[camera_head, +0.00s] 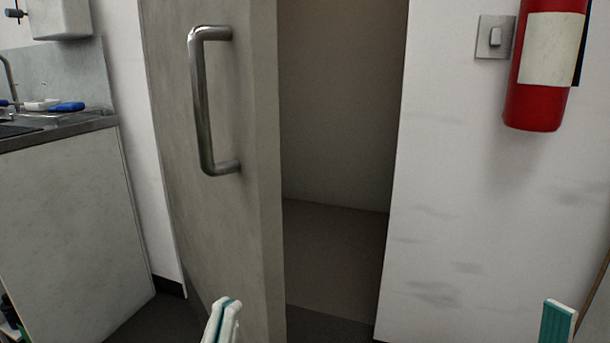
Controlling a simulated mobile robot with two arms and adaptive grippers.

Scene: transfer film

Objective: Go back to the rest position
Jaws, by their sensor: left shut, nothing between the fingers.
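My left gripper (222,318) shows at the bottom edge, left of the middle. Its white and teal fingers are shut with nothing between them, and it is in front of the lower part of the door. A part of my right gripper (557,322) shows at the bottom right corner; the rest is cut off by the frame edge, so its opening cannot be told. The grey door (250,215) stands partly open, with a metal bar handle (203,110) on its face. Neither gripper touches the handle.
A doorway with a dark floor (335,250) lies right of the door. A red fire extinguisher (534,118) and a light switch (494,37) are on the white wall (460,190) at right. A counter cabinet (70,220) with a sink and a blue item (67,106) stands at left.

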